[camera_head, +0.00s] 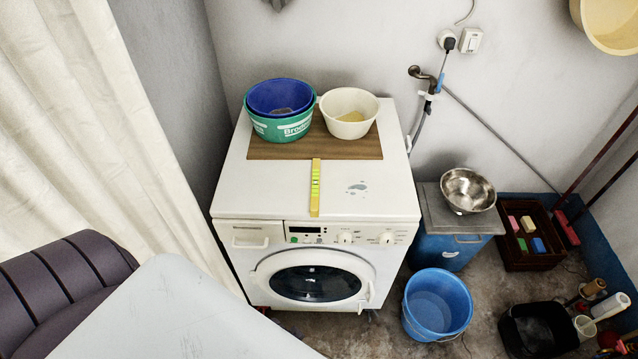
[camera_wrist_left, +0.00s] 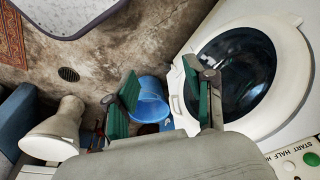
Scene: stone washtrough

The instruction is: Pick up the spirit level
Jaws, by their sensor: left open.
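The spirit level (camera_head: 315,188) is a thin yellow bar with bright green parts. It lies on the white top of the washing machine (camera_head: 240,190), pointing from the wooden board toward the front edge. Its far end meets the front edge of the board. My left gripper (camera_wrist_left: 164,92) shows only in the left wrist view, with green-padded fingers spread apart and nothing held between them. It is near the front of the machine, with the round door (camera_wrist_left: 245,75) beside it. The spirit level is not seen in that view. My right gripper is in neither view.
On the wooden board (camera_head: 270,150) stand a blue bowl (camera_head: 280,95) nested in a green basin (camera_head: 282,128), and a cream bowl (camera_head: 349,104). A blue bucket (camera_head: 436,303) stands on the floor at right. A steel bowl (camera_head: 467,190) sits on a blue bin. The machine top's front right is clear.

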